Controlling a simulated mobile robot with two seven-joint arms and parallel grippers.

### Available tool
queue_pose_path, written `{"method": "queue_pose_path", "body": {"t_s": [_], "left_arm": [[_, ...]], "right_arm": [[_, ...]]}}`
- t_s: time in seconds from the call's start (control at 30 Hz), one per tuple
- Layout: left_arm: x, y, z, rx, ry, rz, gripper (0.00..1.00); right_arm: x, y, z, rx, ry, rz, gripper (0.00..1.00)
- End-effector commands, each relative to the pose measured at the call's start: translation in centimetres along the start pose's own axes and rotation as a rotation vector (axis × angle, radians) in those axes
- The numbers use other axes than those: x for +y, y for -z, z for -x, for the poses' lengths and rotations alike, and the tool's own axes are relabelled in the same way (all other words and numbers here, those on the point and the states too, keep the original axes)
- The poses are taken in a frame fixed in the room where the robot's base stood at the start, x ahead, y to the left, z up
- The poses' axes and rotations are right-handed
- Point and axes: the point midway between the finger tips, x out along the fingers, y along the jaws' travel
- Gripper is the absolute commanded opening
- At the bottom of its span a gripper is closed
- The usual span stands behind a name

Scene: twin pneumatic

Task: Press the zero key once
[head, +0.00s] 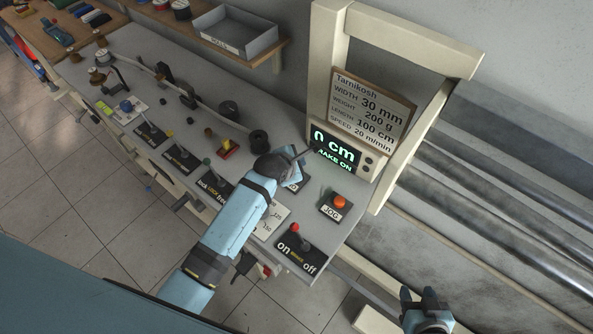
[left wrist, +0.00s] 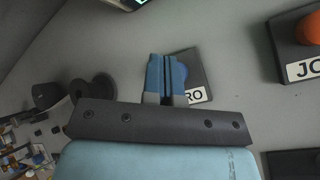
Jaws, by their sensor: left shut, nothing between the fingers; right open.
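The zero key is a dark block with a white label, of which only "RO" reads in the left wrist view (left wrist: 196,70). A blue button on it is mostly covered by my fingers. In the head view only a bit of the key (head: 296,186) shows past my gripper. My left gripper (head: 292,160) is shut and empty; its blue fingertips (left wrist: 166,62) overlap the button in the wrist view. I cannot tell whether they touch it. My right gripper (head: 423,296) is open and empty at the bottom right.
An orange JOG button (head: 338,202) stands right of the zero key. A red-knobbed on/off lever (head: 295,228) is nearer the front edge. More levers (head: 182,155) line the panel to the left. A cream frame and rollers (head: 480,190) stand at the right.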

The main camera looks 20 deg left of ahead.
Motion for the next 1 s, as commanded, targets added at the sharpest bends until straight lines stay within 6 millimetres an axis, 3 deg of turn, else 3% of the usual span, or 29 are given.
{"method": "queue_pose_path", "body": {"t_s": [0.4,1.0], "left_arm": [[1.9,-1.9,2.6,-0.001,0.0,0.002,0.0],[1.9,-2.4,2.7,-0.007,0.0,0.004,0.0]], "right_arm": [[0.0,0.1,-0.1,0.001,0.0,0.001,0.48],[0.1,0.2,-0.1,0.003,0.0,0.001,0.48]]}}
